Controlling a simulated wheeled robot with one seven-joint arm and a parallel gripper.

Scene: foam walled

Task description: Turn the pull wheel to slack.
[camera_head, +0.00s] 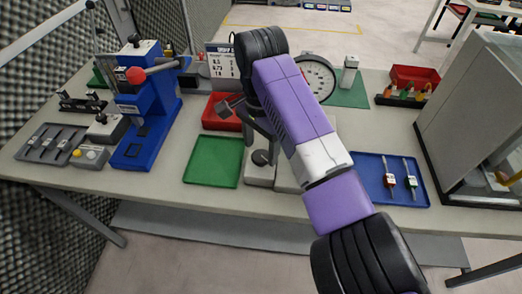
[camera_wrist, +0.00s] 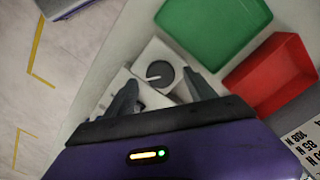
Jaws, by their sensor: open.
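A dark round wheel (camera_wrist: 160,73) with a pale line across it sits on a white block (camera_wrist: 150,92); I take it to be the pull wheel. In the head view the wheel (camera_head: 261,158) is in the middle of the bench, just right of the green tray and partly beside my arm. My gripper (camera_wrist: 160,77) is open and empty. In the wrist view its two dark fingers lie left and right of the wheel's near side. Whether they touch it or are above it, I cannot tell. My arm hides part of the block and the device behind it.
A green tray (camera_head: 213,161) and a red tray (camera_head: 221,112) lie left of the wheel. A blue press (camera_head: 146,110) with a red-knobbed lever stands further left. A round dial (camera_head: 317,79) stands behind my arm. A blue tray (camera_head: 373,181) with two tools and a glass-fronted cabinet (camera_head: 475,115) are right.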

